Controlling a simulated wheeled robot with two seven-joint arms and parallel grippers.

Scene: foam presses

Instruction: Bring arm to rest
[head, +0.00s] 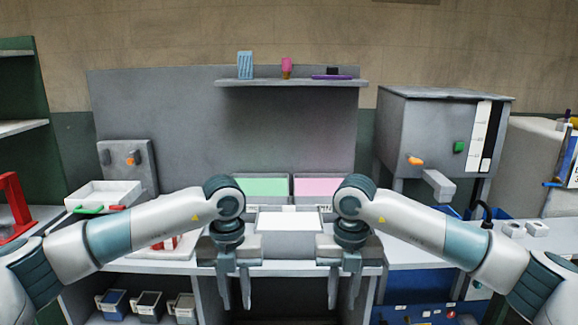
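My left gripper (235,290) hangs straight down in front of the workbench edge, left of the middle. Its two fingers are apart with nothing between them. My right gripper (343,290) hangs the same way, right of the middle, also with its fingers apart and empty. Both arms reach in from the sides, bent at the wrists, nearly mirror images. Neither gripper touches anything that I can see.
A shelf (290,83) with small items is above. A grey machine (428,130) stands at right. A white tray (75,203) and red press (14,200) are at left. Bins (148,303) sit below.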

